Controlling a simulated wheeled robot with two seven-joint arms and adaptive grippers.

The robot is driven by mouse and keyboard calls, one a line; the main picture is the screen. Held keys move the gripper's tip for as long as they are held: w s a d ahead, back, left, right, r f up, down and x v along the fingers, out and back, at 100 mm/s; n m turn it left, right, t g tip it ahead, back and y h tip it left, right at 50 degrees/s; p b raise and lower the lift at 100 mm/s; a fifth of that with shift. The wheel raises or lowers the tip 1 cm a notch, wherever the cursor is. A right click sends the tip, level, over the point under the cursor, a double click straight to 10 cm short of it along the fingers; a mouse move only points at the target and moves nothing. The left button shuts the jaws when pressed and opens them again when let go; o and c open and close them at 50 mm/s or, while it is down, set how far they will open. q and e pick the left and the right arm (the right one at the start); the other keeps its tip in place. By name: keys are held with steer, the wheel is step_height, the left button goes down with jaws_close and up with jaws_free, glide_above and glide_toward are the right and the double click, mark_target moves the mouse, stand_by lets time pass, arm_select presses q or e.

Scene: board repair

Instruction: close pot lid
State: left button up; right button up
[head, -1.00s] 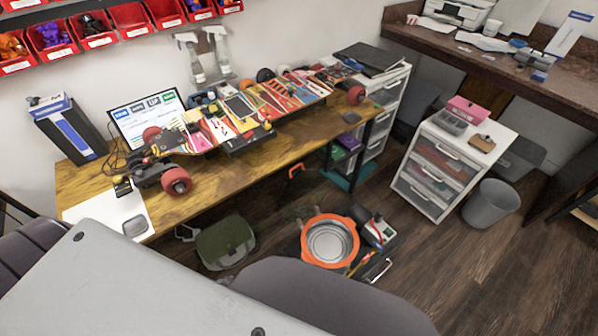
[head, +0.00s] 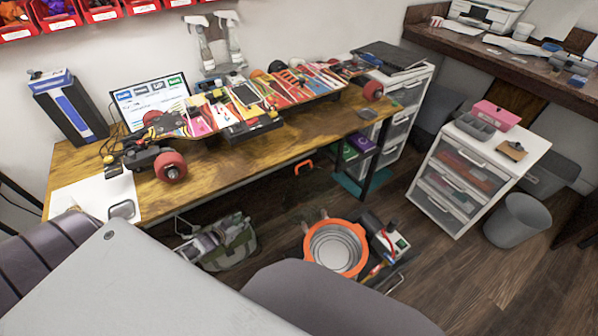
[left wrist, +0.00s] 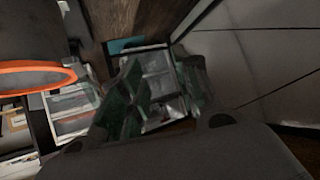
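The pot (head: 338,248) stands on the floor, with a wide orange rim and a ringed metal inside seen from above. Its inside is uncovered. I cannot clearly make out the lid; small dark shapes stand at the pot's far edge. The pot's orange rim (left wrist: 40,90) shows at the left edge there.
A dark device (head: 382,236) and tools lie right against the pot. The wooden desk (head: 80,160) stands behind, and a white drawer cabinet (head: 480,165) and grey bin (head: 517,220) stand right. Floor between is clear.

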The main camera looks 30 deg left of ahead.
arm_select(q)
steer(key=w+r+t+h+b, duration=0.1)
steer(key=w+r+t+b, duration=0.1)
steer(key=w+r+b, duration=0.25)
steer(key=m+t+h+b, duration=0.2)
steer(key=m+h+b, duration=0.2)
steer(key=h+b, duration=0.45)
glide_toward(298, 166)
steer(key=shift+y+b+v, duration=0.25)
steer(key=shift+b+v, duration=0.2)
steer(key=shift+v, duration=1.4)
arm_select(e)
steer(key=w+a+r, duration=0.2)
steer(key=r, duration=0.4)
steer(key=w+a+r+t+y, duration=0.1)
steer(key=w+a+r, duration=0.1)
steer(key=r, duration=0.4)
steer(key=shift+w+t+y, duration=0.3)
steer(key=shift+w, duration=0.3)
arm_select(q)
steer(key=shift+w+d+f, duration=0.15)
steer(key=shift+d, duration=0.05)
arm_select(e)
steer(key=shift+f, duration=0.1)
